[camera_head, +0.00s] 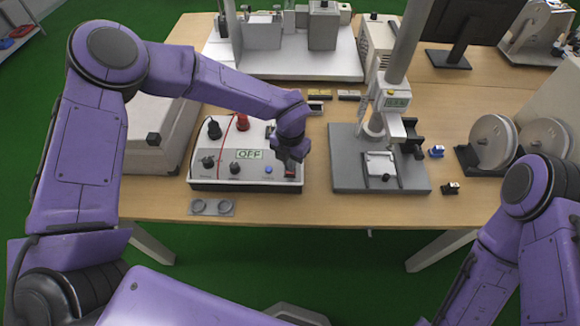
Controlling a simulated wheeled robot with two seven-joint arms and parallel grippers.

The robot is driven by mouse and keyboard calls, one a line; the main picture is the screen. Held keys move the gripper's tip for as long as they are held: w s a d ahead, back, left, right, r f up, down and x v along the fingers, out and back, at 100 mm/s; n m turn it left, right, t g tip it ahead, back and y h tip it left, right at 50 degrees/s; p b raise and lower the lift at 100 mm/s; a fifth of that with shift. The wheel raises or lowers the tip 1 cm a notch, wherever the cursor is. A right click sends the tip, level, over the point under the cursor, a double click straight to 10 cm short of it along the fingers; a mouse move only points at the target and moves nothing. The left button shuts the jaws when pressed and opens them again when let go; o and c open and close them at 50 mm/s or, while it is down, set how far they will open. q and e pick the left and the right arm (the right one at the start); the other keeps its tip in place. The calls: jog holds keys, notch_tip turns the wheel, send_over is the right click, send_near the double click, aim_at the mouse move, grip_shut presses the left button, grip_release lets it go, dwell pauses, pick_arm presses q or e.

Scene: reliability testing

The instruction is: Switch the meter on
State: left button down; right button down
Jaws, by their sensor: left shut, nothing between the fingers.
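The meter (220,170) is a white box with a dark base on the near left part of the table. Its small display (249,154) reads OFF. Black knobs, a red post and a blue button (268,169) sit on its top panel. A dark red switch (291,171) is at its right front corner, partly hidden by my gripper. My left gripper (291,158) is shut and empty, pointing down right over this switch; I cannot tell whether it touches it. My right arm is at the lower right, and its gripper is not in view.
A grey test stand (345,180) with a column is right of the meter. Two small rings (211,207) lie at the table's front edge. Small blocks (450,188) and round discs (492,141) are at the right. A large pale box (150,125) stands left of the meter.

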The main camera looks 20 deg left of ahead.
pick_arm(q)
jog(key=shift+f+b, duration=0.7)
jog(key=shift+f, duration=0.3)
dwell(0.8)
jog(key=shift+r, duration=0.1)
notch_tip(320, 180, up, 7)
jog(key=p, duration=0.6)
dwell(0.3)
